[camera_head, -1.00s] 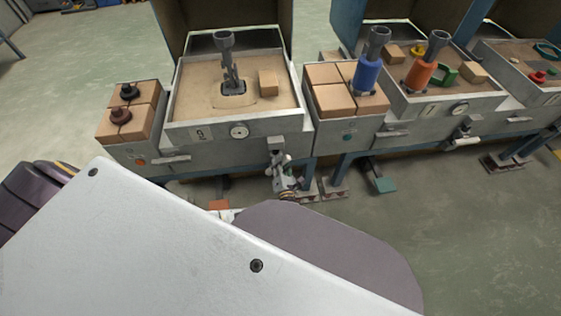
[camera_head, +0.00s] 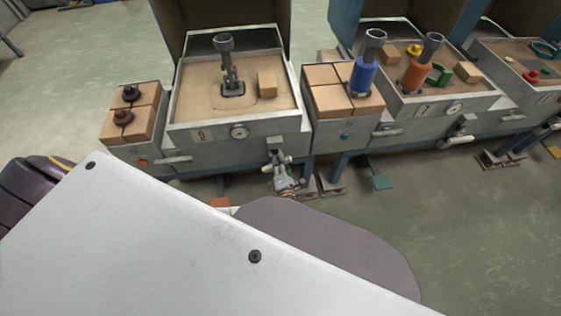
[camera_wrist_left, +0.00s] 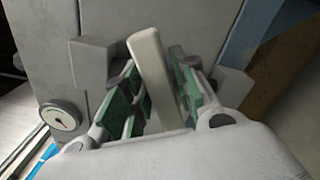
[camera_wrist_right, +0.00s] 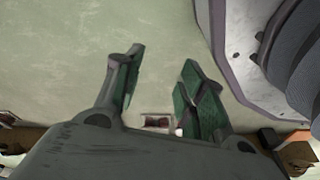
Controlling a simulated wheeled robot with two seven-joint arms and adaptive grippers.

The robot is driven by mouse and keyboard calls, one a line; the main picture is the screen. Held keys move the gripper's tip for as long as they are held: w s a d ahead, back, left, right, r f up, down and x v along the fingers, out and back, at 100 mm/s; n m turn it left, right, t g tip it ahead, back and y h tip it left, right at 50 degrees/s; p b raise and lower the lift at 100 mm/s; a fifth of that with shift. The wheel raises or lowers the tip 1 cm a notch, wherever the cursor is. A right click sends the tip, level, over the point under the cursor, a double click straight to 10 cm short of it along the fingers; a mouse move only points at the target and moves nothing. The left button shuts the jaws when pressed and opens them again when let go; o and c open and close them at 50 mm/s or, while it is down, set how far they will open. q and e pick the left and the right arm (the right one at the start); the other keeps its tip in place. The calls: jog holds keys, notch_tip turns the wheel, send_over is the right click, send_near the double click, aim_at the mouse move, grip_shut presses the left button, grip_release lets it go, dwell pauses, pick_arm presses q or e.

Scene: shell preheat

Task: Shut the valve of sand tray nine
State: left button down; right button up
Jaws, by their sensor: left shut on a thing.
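The sand tray with a 9-like label (camera_head: 235,104) stands left of centre. It holds a sand bed, an upright dark grey tool and a tan block. Its valve (camera_head: 277,143) sticks out low on the front right. My left gripper (camera_head: 281,170) is at this valve, below the tray's front. In the left wrist view a pale valve lever (camera_wrist_left: 155,75) stands between the green-padded fingers, which are shut on it. The lever is slightly tilted there. My right gripper (camera_wrist_right: 155,88) shows only in its wrist view, open and empty above the floor.
A round gauge (camera_head: 239,132) is on the tray's front and also shows in the left wrist view (camera_wrist_left: 61,119). Another sand tray (camera_head: 440,101) with blue and orange tools stands to the right. Pedals, one orange (camera_head: 220,202) and one teal (camera_head: 379,182), are near the floor.

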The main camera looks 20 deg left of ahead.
pick_arm(q)
jog(key=shift+w+d+m+p, duration=0.15)
jog(key=shift+m+p, duration=0.4)
jog(key=shift+m, duration=0.35)
jog(key=shift+f+m+p, duration=0.1)
jog(key=shift+m+p, duration=0.3)
jog(key=shift+m, duration=0.3)
jog(key=shift+d, duration=0.1)
jog(key=shift+f+m+p, duration=0.2)
jog(key=shift+m+p, duration=0.1)
jog(key=shift+m, duration=0.45)
jog(key=shift+f+m+p, duration=0.15)
jog(key=shift+m+p, duration=0.1)
jog(key=shift+m, duration=0.5)
pick_arm(e)
jog(key=s+d+f, duration=0.4)
jog(key=s, duration=0.1)
jog(key=shift+f, duration=0.3)
pick_arm(q)
jog(key=c, duration=1.3)
grip_release()
